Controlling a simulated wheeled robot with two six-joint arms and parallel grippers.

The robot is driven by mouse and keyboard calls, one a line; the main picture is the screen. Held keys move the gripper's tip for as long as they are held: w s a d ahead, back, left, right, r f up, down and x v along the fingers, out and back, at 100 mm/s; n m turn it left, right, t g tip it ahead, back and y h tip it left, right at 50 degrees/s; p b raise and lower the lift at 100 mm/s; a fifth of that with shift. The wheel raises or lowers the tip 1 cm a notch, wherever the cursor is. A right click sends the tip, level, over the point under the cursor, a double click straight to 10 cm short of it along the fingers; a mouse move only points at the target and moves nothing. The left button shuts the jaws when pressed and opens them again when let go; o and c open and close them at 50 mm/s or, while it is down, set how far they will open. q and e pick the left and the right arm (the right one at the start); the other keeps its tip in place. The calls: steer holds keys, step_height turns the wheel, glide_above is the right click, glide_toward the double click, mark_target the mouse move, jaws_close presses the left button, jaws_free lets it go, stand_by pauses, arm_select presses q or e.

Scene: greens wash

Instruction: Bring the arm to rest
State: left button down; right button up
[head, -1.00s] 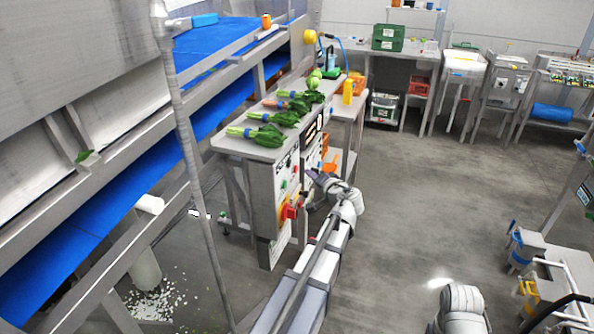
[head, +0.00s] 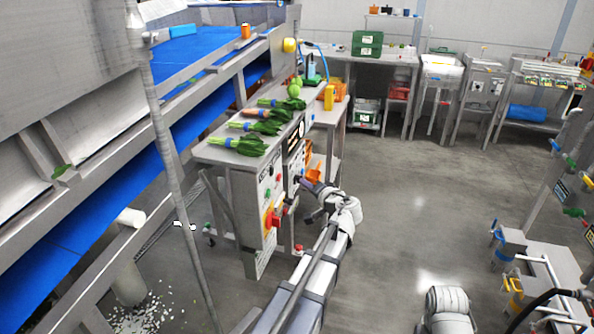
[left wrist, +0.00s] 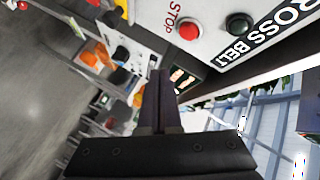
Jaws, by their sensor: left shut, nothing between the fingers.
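My left gripper (head: 303,184) is in front of the control cabinet (head: 262,205), beside its panel face. In the left wrist view its two dark fingers (left wrist: 160,100) are together with nothing between them. That view also shows the panel with a red STOP button (left wrist: 188,30) and a dark button (left wrist: 238,24). My left arm reaches forward from the bottom of the head view. Part of my right arm shows at the bottom right; its gripper is out of the picture.
Several leafy bunches (head: 240,143) lie on the cabinet's top. A blue conveyor belt (head: 110,205) runs along the left. A grey cart with pipes (head: 535,265) stands at the right. Tables line the back wall. The floor (head: 410,210) between is clear.

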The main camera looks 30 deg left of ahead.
arm_select(q)
steer(key=s+d+f+m+g+h, duration=0.1)
steer(key=s+d+f+g+h, duration=0.25)
steer(key=s+d+f, duration=0.45)
steer(key=s+d+f+m+g+h, duration=0.2)
steer(key=s+d+f+h, duration=0.15)
steer(key=s+d, duration=0.8)
steer(key=s+d+f+m+g+h, duration=0.15)
steer(key=s+d+f+h, duration=0.4)
steer(key=d, duration=0.85)
step_height(320, 180, up, 12)
steer(key=s+d+g+p, duration=0.1)
steer(key=p, duration=1.1)
steer(key=shift+s+d+r, duration=0.2)
steer(key=shift+s, duration=0.1)
steer(key=shift+n+y, duration=0.25)
